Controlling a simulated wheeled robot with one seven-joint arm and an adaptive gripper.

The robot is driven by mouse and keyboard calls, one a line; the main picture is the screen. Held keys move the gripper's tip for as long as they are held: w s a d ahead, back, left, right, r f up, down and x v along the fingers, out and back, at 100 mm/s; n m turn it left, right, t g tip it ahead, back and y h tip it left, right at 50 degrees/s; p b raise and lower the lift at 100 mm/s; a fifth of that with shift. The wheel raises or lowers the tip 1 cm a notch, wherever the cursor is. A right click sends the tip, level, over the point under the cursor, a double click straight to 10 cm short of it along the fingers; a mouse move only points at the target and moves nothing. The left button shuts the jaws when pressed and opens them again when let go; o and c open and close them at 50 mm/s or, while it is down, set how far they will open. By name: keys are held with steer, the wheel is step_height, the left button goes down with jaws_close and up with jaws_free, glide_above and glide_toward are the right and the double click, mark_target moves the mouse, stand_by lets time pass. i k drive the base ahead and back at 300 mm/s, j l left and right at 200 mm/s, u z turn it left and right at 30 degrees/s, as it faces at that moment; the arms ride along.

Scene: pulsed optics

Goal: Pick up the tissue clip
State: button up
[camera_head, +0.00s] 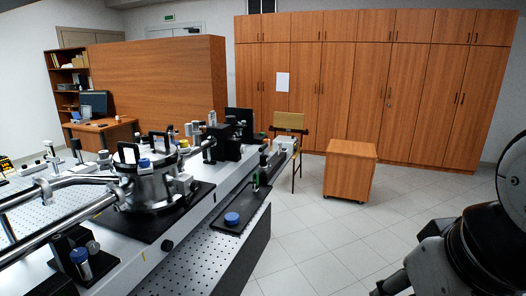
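I cannot make out a tissue clip for certain in the head view; anything that small on the optical table is too small to tell. Part of my own dark arm fills the lower right corner. The fingertips of my gripper do not show, so its opening and anything in it are hidden.
A perforated optical table (185,262) fills the left, crowded with a round metal chamber (150,187), pipes and mounts. A blue-capped item (232,219) lies on a black strip at its right edge. A wooden cabinet (350,170) stands on the floor. Tiled floor (310,235) between is clear.

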mark_target(255, 186)
steer(key=i+l+u, duration=0.1)
steer(key=i+l, duration=0.3)
steer(key=i, duration=0.2)
steer(key=i+l+u, duration=0.1)
steer(key=i+l, duration=0.4)
steer(key=i, duration=0.1)
